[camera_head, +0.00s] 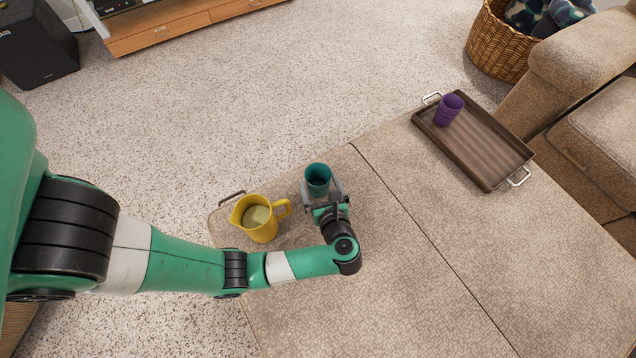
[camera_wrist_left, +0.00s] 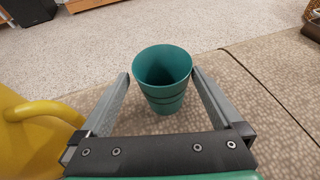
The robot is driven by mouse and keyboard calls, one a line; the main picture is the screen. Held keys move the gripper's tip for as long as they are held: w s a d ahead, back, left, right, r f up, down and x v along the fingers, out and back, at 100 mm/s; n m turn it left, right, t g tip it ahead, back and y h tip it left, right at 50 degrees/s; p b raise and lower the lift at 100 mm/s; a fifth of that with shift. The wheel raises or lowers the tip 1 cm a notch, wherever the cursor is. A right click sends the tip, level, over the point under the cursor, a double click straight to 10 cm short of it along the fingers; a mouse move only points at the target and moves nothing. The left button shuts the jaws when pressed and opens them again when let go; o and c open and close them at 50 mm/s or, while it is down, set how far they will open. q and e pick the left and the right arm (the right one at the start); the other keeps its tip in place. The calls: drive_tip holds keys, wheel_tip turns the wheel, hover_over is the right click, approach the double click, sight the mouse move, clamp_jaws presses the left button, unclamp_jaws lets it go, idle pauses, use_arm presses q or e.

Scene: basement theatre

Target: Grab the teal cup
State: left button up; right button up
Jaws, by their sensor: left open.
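The teal cup (camera_head: 318,180) stands upright on the beige patterned ottoman (camera_head: 430,270), near its far left edge. In the left wrist view the cup (camera_wrist_left: 163,78) is upright, with its mouth facing up. My left gripper (camera_head: 321,190) is open, with one finger on each side of the cup. In the wrist view the fingertips of my left gripper (camera_wrist_left: 160,78) flank the cup; whether they touch it I cannot tell. My right gripper does not show.
A yellow pitcher (camera_head: 259,219) stands close to the left of the cup; it also shows at the left of the wrist view (camera_wrist_left: 25,140). A brown tray (camera_head: 485,150) holding a purple cup (camera_head: 448,109) lies at the far right. The ottoman's middle is clear.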

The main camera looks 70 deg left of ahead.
sight(315, 169)
use_arm(q)
drive_tip(key=shift+w+a+f, duration=0.15)
drive_tip(key=shift+a+f, duration=0.1)
drive_tip(key=shift+a, duration=0.3)
drive_tip(key=b+x, duration=0.2)
drive_tip(key=x, duration=0.2)
drive_tip(key=shift+a, duration=0.15)
drive_tip(key=shift+w+a, duration=0.1)
drive_tip(key=shift+a, duration=0.4)
drive_tip(key=shift+d, duration=0.1)
drive_tip(key=shift+c, duration=0.3)
drive_tip(key=c, duration=1)
